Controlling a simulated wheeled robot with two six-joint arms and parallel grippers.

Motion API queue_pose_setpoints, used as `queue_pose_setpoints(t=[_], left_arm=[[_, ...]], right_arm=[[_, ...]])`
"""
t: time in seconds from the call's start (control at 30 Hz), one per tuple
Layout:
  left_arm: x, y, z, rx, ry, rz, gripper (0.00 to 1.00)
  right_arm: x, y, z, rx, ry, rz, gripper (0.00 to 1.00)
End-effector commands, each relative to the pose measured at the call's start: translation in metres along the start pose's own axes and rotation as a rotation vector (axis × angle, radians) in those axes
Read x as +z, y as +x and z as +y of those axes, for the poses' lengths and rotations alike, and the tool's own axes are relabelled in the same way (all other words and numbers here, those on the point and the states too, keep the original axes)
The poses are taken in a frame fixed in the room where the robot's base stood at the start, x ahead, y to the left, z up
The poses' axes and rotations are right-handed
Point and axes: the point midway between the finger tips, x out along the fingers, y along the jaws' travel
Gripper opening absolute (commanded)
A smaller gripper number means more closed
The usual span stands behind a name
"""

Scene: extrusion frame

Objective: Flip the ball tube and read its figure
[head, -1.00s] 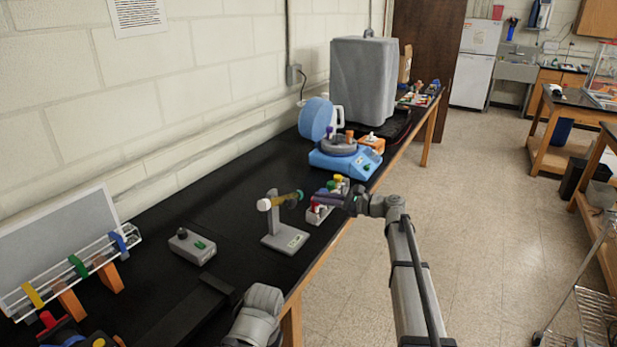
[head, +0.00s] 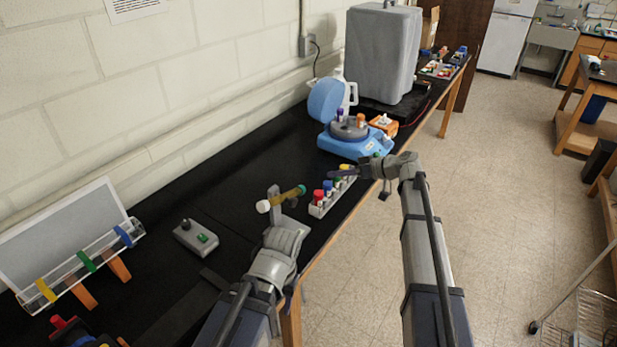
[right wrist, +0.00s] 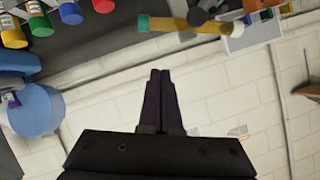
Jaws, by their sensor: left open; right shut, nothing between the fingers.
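The ball tube (head: 283,199) is an amber tube with a white end and a green end. It is held crosswise on a grey stand (head: 274,193). In the head view its green end is slightly higher in the picture. The tube also shows at the top of the right wrist view (right wrist: 185,24). My left gripper (head: 284,241) is just in front of the stand, open, with its fingers mostly hidden by its own wrist; contact cannot be told. My right gripper (head: 343,171) is shut and empty above the tube rack; its closed fingers (right wrist: 160,78) show in the right wrist view.
A white rack (head: 317,211) of colour-capped tubes stands right of the stand. A blue centrifuge (head: 345,146) is behind it. A grey box with a green button (head: 196,238) lies to the left, near a clear rack (head: 65,281). The bench's front edge is close.

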Motion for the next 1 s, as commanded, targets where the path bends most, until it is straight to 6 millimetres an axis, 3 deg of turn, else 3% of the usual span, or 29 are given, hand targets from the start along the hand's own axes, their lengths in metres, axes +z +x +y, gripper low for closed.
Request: queue_pose_setpoints(t=[0.23,0.37,0.83,1.0], left_arm=[[0.000,-0.001,0.000,0.000,0.000,0.000,0.50],[0.000,0.005,0.001,0.000,0.001,0.000,0.50],[-0.003,0.046,0.004,-0.001,0.002,0.000,0.50],[-0.004,0.066,0.006,-0.001,0.002,0.000,0.50]], right_arm=[[0.000,0.001,-0.001,0.000,-0.050,-0.007,0.00],[0.002,0.013,-0.001,-0.002,-0.050,-0.007,0.00],[0.003,0.106,0.001,-0.002,-0.048,-0.007,0.00],[0.021,0.118,0.001,0.000,-0.048,-0.006,0.00]])
